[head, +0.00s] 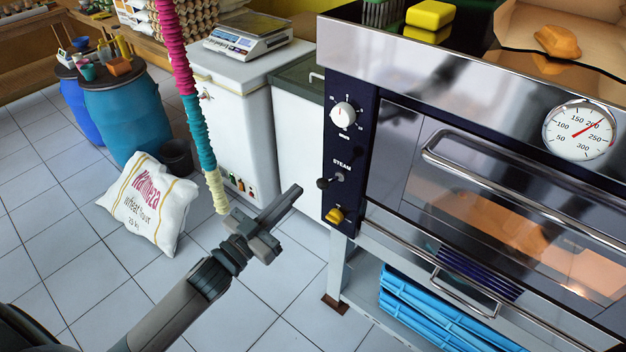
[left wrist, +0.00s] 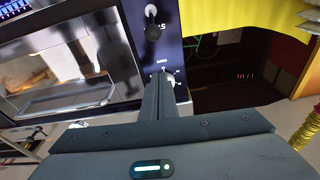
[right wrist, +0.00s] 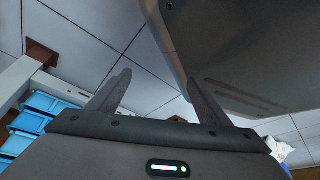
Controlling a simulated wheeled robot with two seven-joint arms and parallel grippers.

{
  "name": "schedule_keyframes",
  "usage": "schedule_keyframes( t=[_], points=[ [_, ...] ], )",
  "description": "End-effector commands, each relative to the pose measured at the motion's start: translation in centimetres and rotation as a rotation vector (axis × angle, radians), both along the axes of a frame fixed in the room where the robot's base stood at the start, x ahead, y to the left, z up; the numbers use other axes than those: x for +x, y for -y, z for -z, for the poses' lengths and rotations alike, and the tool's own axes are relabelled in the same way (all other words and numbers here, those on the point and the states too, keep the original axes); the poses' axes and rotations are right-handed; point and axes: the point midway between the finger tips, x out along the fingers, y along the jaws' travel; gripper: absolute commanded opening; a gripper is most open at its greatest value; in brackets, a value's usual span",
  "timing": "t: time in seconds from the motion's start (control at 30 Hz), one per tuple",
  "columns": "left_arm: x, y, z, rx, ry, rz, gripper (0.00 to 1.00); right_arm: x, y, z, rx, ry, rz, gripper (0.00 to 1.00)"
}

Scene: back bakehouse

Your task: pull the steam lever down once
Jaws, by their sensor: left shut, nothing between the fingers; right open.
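The steam lever (head: 323,183) is a short rod with a black ball knob below the STEAM label on the oven's dark control panel (head: 352,130). It sticks out from its pivot toward the left and slightly down in the head view. The lever also shows at the top of the left wrist view (left wrist: 152,32). My left gripper (head: 296,190) is shut and empty, to the left of the lever and apart from it in the head view. My right gripper (right wrist: 158,78) is open and empty in the right wrist view, with floor tiles beyond it.
The oven door handle (head: 500,185) juts out at right. A ribbed coloured hanging cord (head: 190,100) hangs near my left gripper. A flour sack (head: 148,205) lies on the floor.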

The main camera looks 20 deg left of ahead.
Motion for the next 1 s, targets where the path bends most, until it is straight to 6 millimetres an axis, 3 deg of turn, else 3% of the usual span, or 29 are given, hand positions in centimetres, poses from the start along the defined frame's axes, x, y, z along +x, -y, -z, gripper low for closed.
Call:
schedule_keyframes(
  t=[0.27,0.47,0.93,1.0],
  points=[
    [0.9,0.3,-0.3,-0.001,0.001,-0.001,0.0,-0.8,0.3,0.0,-0.005,-0.018,0.0,0.71],
    [2.8,1.0,-0.8,-0.001,0.001,-0.001,0.0,-2.6,1.0,0.1,-0.018,-0.063,0.001,0.71],
    [9.5,3.7,-2.1,-0.001,0.001,-0.001,0.0,-10.6,4.3,0.5,-0.077,-0.254,0.009,0.71],
    [9.1,3.4,-0.4,-0.001,-0.005,-0.003,0.0,-11.3,4.6,0.6,-0.081,-0.27,0.01,0.71]
  ],
)
